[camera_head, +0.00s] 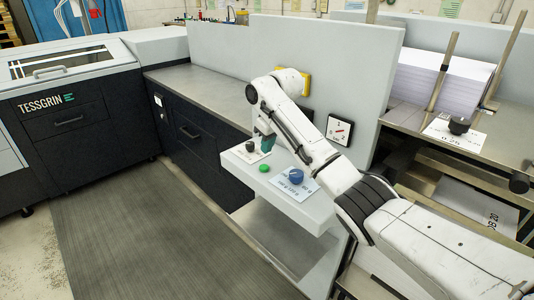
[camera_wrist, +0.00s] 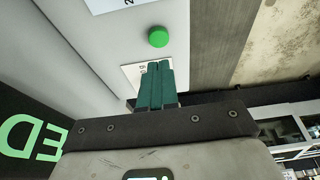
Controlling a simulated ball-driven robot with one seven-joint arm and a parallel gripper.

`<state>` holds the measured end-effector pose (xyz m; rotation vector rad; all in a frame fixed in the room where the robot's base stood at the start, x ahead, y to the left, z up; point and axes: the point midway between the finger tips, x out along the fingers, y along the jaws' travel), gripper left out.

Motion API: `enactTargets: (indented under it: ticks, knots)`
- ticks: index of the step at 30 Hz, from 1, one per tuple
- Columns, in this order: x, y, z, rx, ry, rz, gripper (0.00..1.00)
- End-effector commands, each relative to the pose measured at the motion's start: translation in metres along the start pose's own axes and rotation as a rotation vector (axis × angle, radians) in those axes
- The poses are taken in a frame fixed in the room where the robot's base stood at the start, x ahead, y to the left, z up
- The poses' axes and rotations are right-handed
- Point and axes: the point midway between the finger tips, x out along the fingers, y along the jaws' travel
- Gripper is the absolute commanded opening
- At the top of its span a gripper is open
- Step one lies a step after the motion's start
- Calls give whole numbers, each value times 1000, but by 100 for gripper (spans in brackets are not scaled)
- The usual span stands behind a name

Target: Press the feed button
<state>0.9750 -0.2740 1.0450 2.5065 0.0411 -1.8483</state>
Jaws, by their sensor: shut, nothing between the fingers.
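A round green button (camera_head: 264,168) sits on the light grey shelf panel (camera_head: 232,165), between a black knob (camera_head: 250,146) and a blue knob (camera_head: 296,175). No readable label shows which control is the feed button. My gripper (camera_head: 267,150) has teal fingers pointing down near the black knob and its white label, apart from the green button. In the wrist view, the closed fingers (camera_wrist: 155,68) overlap a white label, and the green button (camera_wrist: 157,37) lies just beyond their tips. The fingers hold nothing. The black knob is not visible in the wrist view.
A grey upright panel (camera_head: 290,45) stands behind the shelf, with a numbered dial (camera_head: 339,130) and a yellow-framed switch (camera_head: 306,83). A dark machine (camera_head: 68,120) stands at left. Paper stacks (camera_head: 440,85) are at right. The floor mat (camera_head: 140,235) is clear.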

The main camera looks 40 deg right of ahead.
Motion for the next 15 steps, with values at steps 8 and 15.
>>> enactTargets:
  ticks: [8,15]
  knots:
    - [-51,0,-1,-1,3,1,0]
    - [-69,0,-1,-1,2,1,0]
